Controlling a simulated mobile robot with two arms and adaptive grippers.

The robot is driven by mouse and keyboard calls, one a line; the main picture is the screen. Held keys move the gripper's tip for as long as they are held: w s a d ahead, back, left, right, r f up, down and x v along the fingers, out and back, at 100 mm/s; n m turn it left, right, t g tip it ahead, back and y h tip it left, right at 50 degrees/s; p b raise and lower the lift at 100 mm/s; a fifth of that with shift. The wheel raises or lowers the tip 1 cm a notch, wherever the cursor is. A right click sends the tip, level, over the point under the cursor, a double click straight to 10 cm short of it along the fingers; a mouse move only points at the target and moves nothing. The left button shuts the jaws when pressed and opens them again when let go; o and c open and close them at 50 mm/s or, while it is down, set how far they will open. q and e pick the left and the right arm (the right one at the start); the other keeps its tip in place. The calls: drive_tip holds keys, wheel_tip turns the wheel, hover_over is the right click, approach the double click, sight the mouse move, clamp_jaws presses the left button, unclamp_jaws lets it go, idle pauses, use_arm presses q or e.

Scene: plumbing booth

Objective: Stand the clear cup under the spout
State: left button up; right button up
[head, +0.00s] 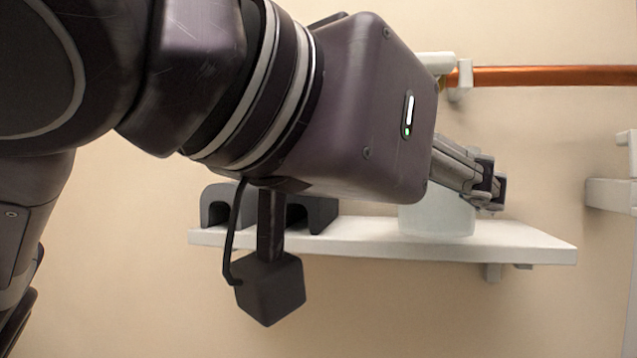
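The clear cup (436,221), pale and translucent, stands upright on the white shelf (350,240), right of its middle. My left gripper (490,188) comes in from the left and reaches across the cup's upper right side; its fingers and the arm's housing hide the cup's top. I cannot tell whether the fingers touch the cup, or how far apart they are. A white fitting (436,60) at the end of the copper pipe shows above the gripper; the spout itself is mostly hidden behind my arm. My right gripper is not in view.
The copper pipe (560,76) runs right along the wall, held by a white clip (461,80). White brackets (608,194) stand at the right edge. The shelf's right end is clear.

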use_arm(q)
drive_tip(key=shift+w+d+p, duration=0.2)
drive_tip(key=shift+w, duration=0.5)
drive_tip(key=shift+w+d+p, duration=0.15)
drive_tip(key=shift+w+d, duration=0.05)
drive_tip(key=shift+w, duration=0.45)
drive_tip(key=shift+w+d+p, duration=0.25)
drive_tip(key=shift+w+p, duration=0.05)
drive_tip(key=shift+w, duration=0.7)
drive_tip(key=shift+w+d+p, duration=0.25)
drive_tip(key=shift+w+p, duration=0.05)
drive_tip(key=shift+w, duration=0.65)
drive_tip(key=shift+w+d, duration=0.25)
drive_tip(key=shift+w, duration=0.45)
drive_tip(key=shift+f, duration=0.3)
drive_tip(key=shift+f+b, duration=0.3)
drive_tip(key=shift+f, duration=0.05)
drive_tip(key=o, duration=1.4)
